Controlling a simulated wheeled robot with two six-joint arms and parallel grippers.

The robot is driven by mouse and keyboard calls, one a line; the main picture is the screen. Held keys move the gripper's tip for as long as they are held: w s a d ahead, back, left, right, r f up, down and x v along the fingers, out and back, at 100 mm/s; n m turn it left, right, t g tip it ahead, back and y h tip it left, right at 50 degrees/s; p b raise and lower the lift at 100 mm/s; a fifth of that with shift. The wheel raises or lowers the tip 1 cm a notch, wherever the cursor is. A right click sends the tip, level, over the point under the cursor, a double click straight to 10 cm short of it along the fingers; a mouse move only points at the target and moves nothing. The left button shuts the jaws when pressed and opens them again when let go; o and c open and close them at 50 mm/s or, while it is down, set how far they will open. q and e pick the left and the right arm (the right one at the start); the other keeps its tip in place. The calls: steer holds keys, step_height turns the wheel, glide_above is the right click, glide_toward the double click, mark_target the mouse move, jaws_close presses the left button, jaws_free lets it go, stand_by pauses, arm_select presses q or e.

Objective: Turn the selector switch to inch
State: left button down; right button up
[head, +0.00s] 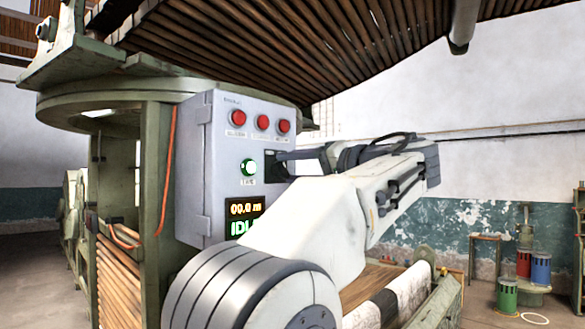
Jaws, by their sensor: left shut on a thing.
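A grey control box (222,135) stands in the middle of the head view. The selector switch sits on a dark plate (270,168) at the right of the box face, and its knob is mostly hidden by my gripper. My left gripper (281,158) reaches in from the right, its dark fingers at the plate, shut on the selector switch. The switch's labels and pointer direction cannot be read. A display (243,216) below shows "00.0 m" and "IDL", its right part hidden by my arm. My right gripper is not in view.
A slatted wooden roof (300,40) hangs above.

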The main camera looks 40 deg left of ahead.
arm_select(q)
steer(key=m+p, duration=0.1)
steer(key=m, duration=0.6)
steer(key=shift+f+p, duration=0.15)
steer(key=shift+p, duration=0.15)
steer(key=m+p, duration=0.1)
steer(key=m, duration=0.3)
steer(key=shift+m+p, duration=0.4)
steer(key=shift+f+m+p, duration=0.2)
steer(key=shift+m+p, duration=0.6)
steer(key=shift+m, duration=0.9)
steer(key=shift+c, duration=1.6)
jaws_free()
